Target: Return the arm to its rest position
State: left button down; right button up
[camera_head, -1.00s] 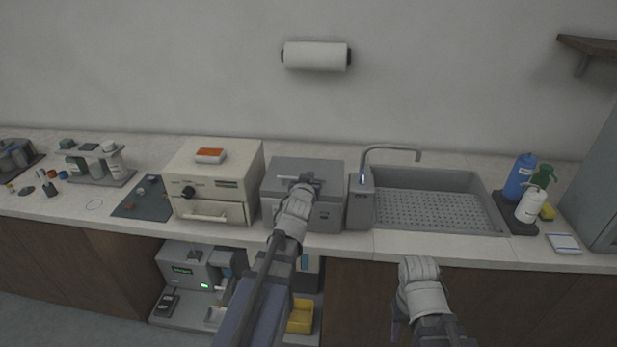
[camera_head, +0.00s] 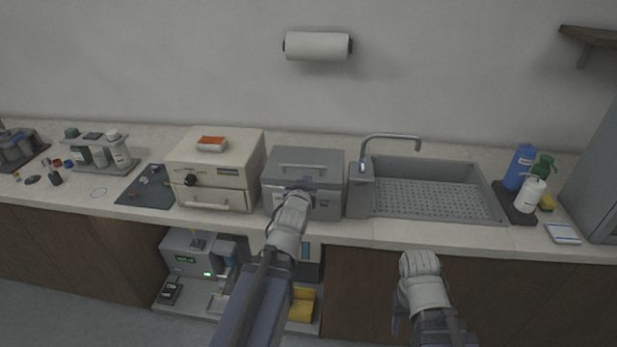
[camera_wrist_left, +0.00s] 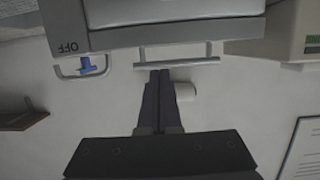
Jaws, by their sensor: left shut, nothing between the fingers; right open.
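My left gripper (camera_head: 299,186) is shut and empty, in front of the grey box (camera_head: 331,165) on the counter. The box is closed, and its top bar handle (camera_head: 303,168) shows clear beyond the fingertips. In the left wrist view, which is upside down, the shut fingers (camera_wrist_left: 160,86) point toward the box (camera_wrist_left: 175,22) and its bar handle (camera_wrist_left: 180,63); a small gap seems to lie between them. My right gripper (camera_head: 397,322) is low in front of the cabinets, open and mostly hidden behind its own wrist.
A cream oven-like unit (camera_head: 222,160) with an orange-topped box stands left of the grey box. A tap (camera_head: 391,140) and sink (camera_head: 482,180) are to its right. Bottles (camera_head: 520,168) stand beyond the sink. A low shelf (camera_head: 180,302) holds equipment. Space before the right cabinets is clear.

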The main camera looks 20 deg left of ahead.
pick_arm(q)
jog(key=s+d+f+m+g+h, duration=0.25)
jog(key=s+d+f+g, duration=0.5)
jog(key=d+f, duration=0.55)
jog(key=s+d+f+m+g, duration=0.1)
jog(key=s+d+m+g, duration=0.1)
jog(key=s, duration=0.6)
jog(key=s+d+f+m+g, duration=0.2)
jog(key=s+d+g, duration=0.3)
jog(key=s+d, duration=0.2)
jog(key=shift+s+d+f, duration=0.25)
jog(key=shift+s+d, duration=0.05)
jog(key=shift+s, duration=0.45)
pick_arm(e)
jog(key=shift+s+f, duration=0.1)
jog(key=shift+s, duration=0.2)
